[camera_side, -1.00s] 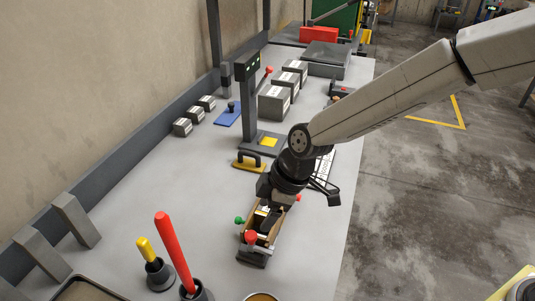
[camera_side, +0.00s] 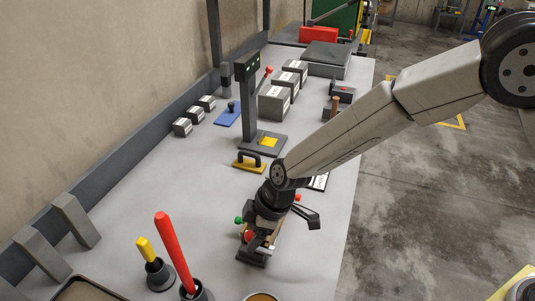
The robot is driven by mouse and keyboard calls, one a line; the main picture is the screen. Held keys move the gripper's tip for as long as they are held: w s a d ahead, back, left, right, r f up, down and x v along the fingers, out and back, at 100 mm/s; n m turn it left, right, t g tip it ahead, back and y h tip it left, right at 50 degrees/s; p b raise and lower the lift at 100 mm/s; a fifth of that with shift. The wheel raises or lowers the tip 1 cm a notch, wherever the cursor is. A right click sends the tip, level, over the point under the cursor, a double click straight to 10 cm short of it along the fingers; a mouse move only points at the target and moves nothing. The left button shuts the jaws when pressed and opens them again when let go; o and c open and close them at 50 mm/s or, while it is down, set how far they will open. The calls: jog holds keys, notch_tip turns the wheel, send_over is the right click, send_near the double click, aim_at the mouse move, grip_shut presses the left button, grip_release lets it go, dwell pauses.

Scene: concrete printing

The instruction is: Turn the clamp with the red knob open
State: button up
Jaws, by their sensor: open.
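The clamp's red knob (camera_side: 249,236) shows at the front of a small grey-and-brown mould (camera_side: 252,256) on the table. A green knob (camera_side: 238,220) is on the mould's left side, and another red knob (camera_side: 297,197) shows at its far right. My gripper (camera_side: 259,238) is open and points down over the front of the mould, close to the front red knob. The gripper and wrist hide most of the mould, and I cannot tell whether a finger touches the knob.
A red-handled tool (camera_side: 174,253) and a yellow-handled tool (camera_side: 150,258) stand at front left. A round tin (camera_side: 261,297) is at the front edge. The table's left middle is clear.

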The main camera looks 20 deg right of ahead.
grip_shut()
dwell(0.3)
jog(key=shift+s+a+m+t+h, duration=0.1)
jog(key=shift+m+t+h, duration=0.3)
jog(key=shift+m, duration=1.1)
jog(key=shift+a+m+t+h, duration=0.15)
jog(key=shift+m+t, duration=0.35)
jog(key=shift+m, duration=1)
jog(key=shift+m+t+h, duration=0.3)
jog(key=shift+m+h, duration=0.35)
jog(key=shift+m, duration=0.95)
jog(key=shift+s+m+h, duration=0.1)
jog(key=shift+m+h, duration=0.3)
jog(key=shift+m, duration=1.1)
grip_release()
